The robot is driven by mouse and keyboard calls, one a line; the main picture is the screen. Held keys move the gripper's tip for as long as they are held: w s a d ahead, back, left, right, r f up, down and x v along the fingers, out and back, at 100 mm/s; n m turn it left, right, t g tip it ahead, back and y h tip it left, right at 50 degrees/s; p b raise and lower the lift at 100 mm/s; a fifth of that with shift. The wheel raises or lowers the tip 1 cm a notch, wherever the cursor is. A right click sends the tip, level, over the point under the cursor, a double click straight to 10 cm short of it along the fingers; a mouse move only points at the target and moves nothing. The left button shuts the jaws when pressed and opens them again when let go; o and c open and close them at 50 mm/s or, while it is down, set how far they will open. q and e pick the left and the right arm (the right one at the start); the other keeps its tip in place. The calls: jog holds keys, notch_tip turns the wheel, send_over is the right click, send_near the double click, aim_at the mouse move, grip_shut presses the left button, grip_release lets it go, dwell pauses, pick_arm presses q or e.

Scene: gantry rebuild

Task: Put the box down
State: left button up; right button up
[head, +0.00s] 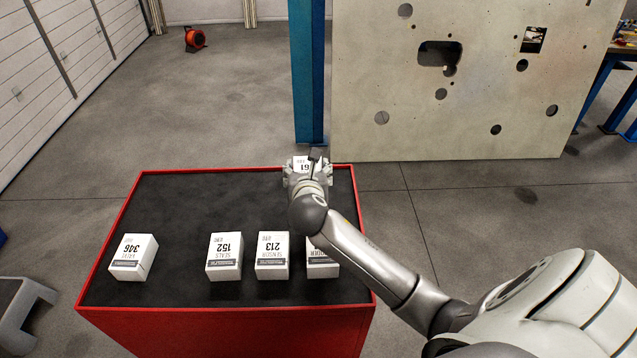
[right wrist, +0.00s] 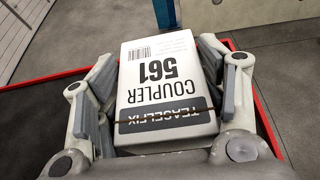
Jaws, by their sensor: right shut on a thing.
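My right gripper (head: 306,170) is at the far right corner of the red cart's black top (head: 190,195). In the right wrist view its fingers (right wrist: 160,85) are shut on a white box (right wrist: 158,75) labelled COUPLER 561. The same box (head: 302,162) shows only in part in the head view, behind the gripper. I cannot tell whether its underside touches the black top. My left gripper is not in view.
White boxes 346 (head: 133,257), 152 (head: 225,256) and 213 (head: 272,255) stand along the cart's near side. Another white box (head: 322,264) is partly behind my right forearm. A blue post (head: 307,70) and pale panel (head: 460,80) stand behind the cart. The far-left top is clear.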

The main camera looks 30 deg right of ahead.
jog(key=d+f, duration=0.1)
jog(key=f, duration=0.1)
jog(key=w+d+f, duration=0.1)
jog(key=d+f, duration=0.1)
jog(key=shift+w+d+f, duration=0.15)
jog(key=shift+w+d, duration=0.05)
jog(key=shift+w+d+f, duration=0.2)
jog(key=shift+w+f, duration=0.05)
jog(key=shift+f, duration=0.15)
jog(key=f, duration=0.2)
jog(key=f+p, duration=0.1)
jog(key=shift+d+f, duration=0.25)
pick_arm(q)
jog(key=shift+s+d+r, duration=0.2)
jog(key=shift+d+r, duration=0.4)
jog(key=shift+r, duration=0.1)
pick_arm(e)
jog(key=shift+f, duration=0.1)
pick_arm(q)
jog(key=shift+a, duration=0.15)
pick_arm(e)
jog(key=o, duration=1.2)
jog(key=shift+f, duration=0.15)
jog(key=shift+o, duration=0.2)
